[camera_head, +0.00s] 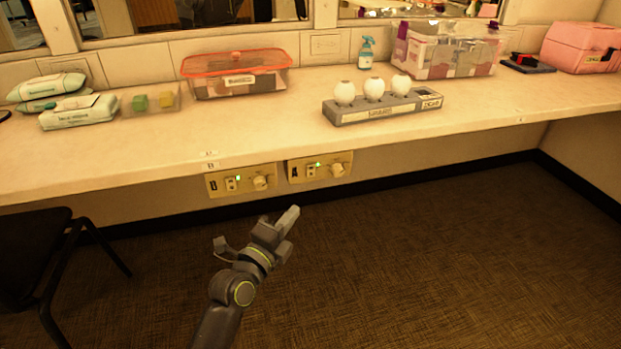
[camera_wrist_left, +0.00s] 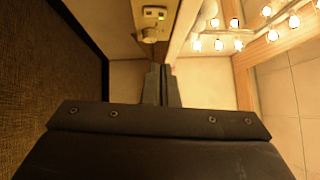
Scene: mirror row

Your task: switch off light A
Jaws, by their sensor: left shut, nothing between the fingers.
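Panel A (camera_head: 319,168) is a cream plate under the counter's front edge. It has a small switch (camera_head: 310,171), a lit green lamp (camera_head: 318,164) and a round knob (camera_head: 338,169). Panel B (camera_head: 240,181), to its left, looks alike and also has a lit green lamp. My left gripper (camera_head: 292,215) is below panel A in the picture, shut and empty, apart from it. In the left wrist view the closed fingers (camera_wrist_left: 161,86) point ahead, and a panel (camera_wrist_left: 154,18) with a knob shows beyond them; its letter is not legible. My right gripper is not in view.
The counter (camera_head: 300,125) overhangs the panels. On it are a grey block with white bulbs (camera_head: 383,106), an orange-lidded box (camera_head: 237,74) and wipe packs (camera_head: 78,112). A dark chair (camera_head: 40,245) stands at left. The floor at right is clear.

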